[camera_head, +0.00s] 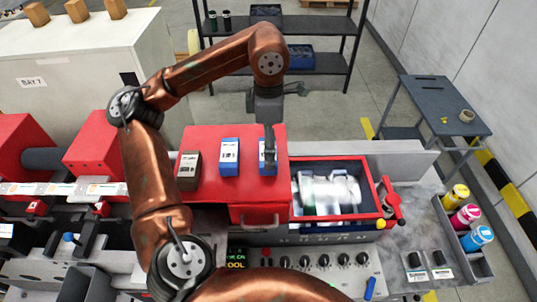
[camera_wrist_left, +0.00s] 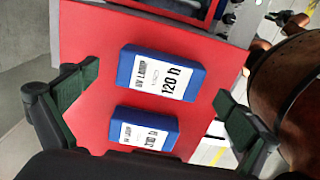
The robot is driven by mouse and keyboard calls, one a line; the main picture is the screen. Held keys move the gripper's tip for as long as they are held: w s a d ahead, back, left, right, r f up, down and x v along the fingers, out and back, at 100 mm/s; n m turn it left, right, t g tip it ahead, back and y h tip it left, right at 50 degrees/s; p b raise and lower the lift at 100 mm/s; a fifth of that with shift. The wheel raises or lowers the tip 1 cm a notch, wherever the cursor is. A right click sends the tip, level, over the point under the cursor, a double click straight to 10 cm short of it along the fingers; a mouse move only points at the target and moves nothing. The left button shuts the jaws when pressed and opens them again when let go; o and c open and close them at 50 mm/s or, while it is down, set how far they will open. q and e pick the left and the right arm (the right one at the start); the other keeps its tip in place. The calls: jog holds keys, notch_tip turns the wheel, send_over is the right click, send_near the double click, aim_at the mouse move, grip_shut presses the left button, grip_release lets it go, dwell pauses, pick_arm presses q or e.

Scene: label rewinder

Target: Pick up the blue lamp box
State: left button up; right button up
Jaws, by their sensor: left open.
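Two blue lamp boxes with white labels lie on the red cabinet top. In the head view one blue box (camera_head: 229,157) is in the middle, and the other blue box (camera_head: 262,163) is to its right, partly hidden by my left gripper. In the wrist view, one blue box (camera_wrist_left: 160,73) reads "UV LAMP 120 h"; the other (camera_wrist_left: 144,131) seems to read "310 h". My left gripper (camera_head: 269,138) hangs over the right-hand box. Its open fingers (camera_wrist_left: 156,92) show either side of the boxes, with nothing held. My right gripper is not in view.
A brown box (camera_head: 188,171) stands left of the blue boxes on the red top (camera_head: 210,192). A red-rimmed bin (camera_head: 334,219) with blurred contents is to the right. Ink bottles (camera_head: 465,214) stand farther right. Machine rollers and a control panel lie in front.

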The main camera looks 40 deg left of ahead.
pick_arm(q)
jog(key=f, duration=0.3)
jog(key=shift+s+a+p, duration=0.1)
jog(key=shift+s+p, duration=0.15)
jog(key=shift+p, duration=0.05)
jog(key=shift+w, duration=0.25)
jog(key=shift+s, duration=0.15)
jog(key=c, duration=1.5)
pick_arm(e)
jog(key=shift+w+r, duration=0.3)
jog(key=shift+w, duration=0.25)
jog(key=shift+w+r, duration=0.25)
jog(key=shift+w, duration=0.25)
